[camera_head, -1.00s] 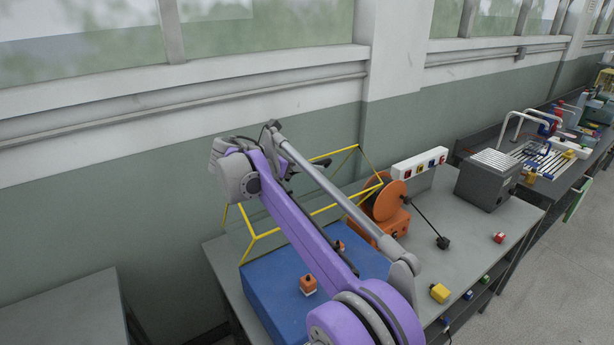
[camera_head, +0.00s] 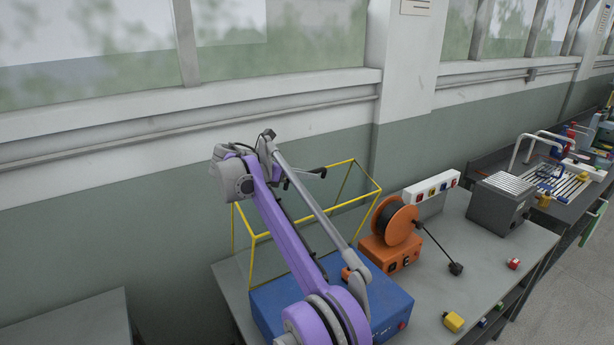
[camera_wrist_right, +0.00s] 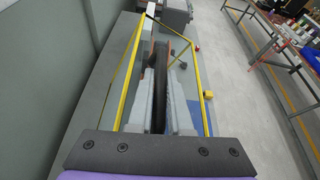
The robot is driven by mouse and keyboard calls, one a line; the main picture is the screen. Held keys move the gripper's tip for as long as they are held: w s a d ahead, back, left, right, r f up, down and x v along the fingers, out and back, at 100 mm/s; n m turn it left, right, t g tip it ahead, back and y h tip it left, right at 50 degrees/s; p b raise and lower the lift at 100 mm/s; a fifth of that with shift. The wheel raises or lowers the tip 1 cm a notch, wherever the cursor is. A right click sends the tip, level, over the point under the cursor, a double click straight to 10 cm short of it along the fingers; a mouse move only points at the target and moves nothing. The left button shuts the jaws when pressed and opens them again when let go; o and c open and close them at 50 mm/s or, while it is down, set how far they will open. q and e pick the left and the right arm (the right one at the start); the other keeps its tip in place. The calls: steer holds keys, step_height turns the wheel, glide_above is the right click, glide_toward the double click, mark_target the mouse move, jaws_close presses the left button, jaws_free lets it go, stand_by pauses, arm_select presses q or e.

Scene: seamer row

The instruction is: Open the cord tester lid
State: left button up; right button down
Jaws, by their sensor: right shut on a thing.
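The cord tester (camera_head: 390,308) is a blue box on the grey bench, partly hidden behind my right arm. Its lid (camera_head: 318,213) is a yellow wire frame that stands up from the box's back part, tilted open. My right gripper (camera_head: 318,172) is at the lid's far upper bar and appears shut on it. In the right wrist view, the right gripper (camera_wrist_right: 170,50) has its fingers close together, with yellow lid bars on both sides. The exact contact is hard to see. My left gripper is not in view.
An orange cord reel (camera_head: 395,222) stands right of the tester, with a cord to a black plug (camera_head: 456,268). A white socket strip (camera_head: 432,188) and a grey ribbed box (camera_head: 498,203) stand beyond. A yellow block (camera_head: 453,321) lies near the front edge. The wall is close behind.

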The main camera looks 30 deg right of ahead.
mark_target(283, 193)
steer(key=c, duration=1.1)
jaws_free()
steer(key=shift+a, duration=0.1)
steer(key=v, duration=0.7)
steer(key=shift+a+r, duration=0.1)
steer(key=shift+a, duration=0.1)
